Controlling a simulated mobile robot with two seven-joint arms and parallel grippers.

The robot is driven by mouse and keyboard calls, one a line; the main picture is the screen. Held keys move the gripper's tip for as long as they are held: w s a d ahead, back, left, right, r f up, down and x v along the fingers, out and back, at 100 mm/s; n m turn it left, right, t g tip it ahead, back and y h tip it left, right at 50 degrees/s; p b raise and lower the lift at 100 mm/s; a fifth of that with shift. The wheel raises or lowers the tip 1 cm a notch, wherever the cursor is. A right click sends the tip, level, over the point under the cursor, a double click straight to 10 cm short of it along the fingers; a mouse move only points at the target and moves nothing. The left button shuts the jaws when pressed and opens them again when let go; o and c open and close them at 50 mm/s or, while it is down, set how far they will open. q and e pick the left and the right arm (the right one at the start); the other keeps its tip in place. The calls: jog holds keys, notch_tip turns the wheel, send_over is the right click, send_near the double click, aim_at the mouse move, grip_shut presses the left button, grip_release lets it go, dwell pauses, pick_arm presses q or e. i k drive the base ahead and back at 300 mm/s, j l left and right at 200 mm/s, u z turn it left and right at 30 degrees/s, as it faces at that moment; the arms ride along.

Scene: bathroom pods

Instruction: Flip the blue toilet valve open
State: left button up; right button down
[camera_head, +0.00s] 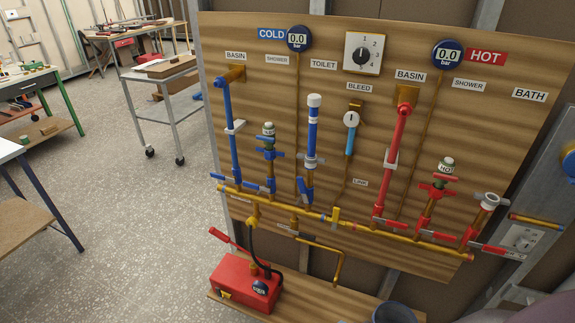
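A wooden plumbing panel (330,60) stands in front of me. Under the TOILET label (323,64) a blue vertical pipe (312,135) with a white top runs down to the brass pipe (285,207). The blue toilet valve handle (303,191) is at the foot of this pipe, slanting steeply just left of it. The basin valve handle (218,177) and the shower valve handle (251,184) on the cold side are also blue and lie flatter. Neither of my grippers shows in the head view.
Red hot-side pipes and valves (437,190) fill the right of the panel. A red pump box (243,284) with a lever sits on a wooden shelf below, beside a dark bucket (394,313). Worktables and open floor (120,230) lie to the left.

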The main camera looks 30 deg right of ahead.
aim_at(302, 188)
jog(key=i+j+z, duration=0.2)
jog(key=i+j, duration=0.15)
jog(key=j, duration=0.3)
jog(key=i+j, duration=0.2)
jog(key=i+j+z, duration=0.15)
jog(key=j, duration=0.3)
jog(key=i+j+z, duration=0.1)
jog(key=j, duration=0.25)
jog(key=j+z, duration=0.2)
jog(key=j, duration=0.4)
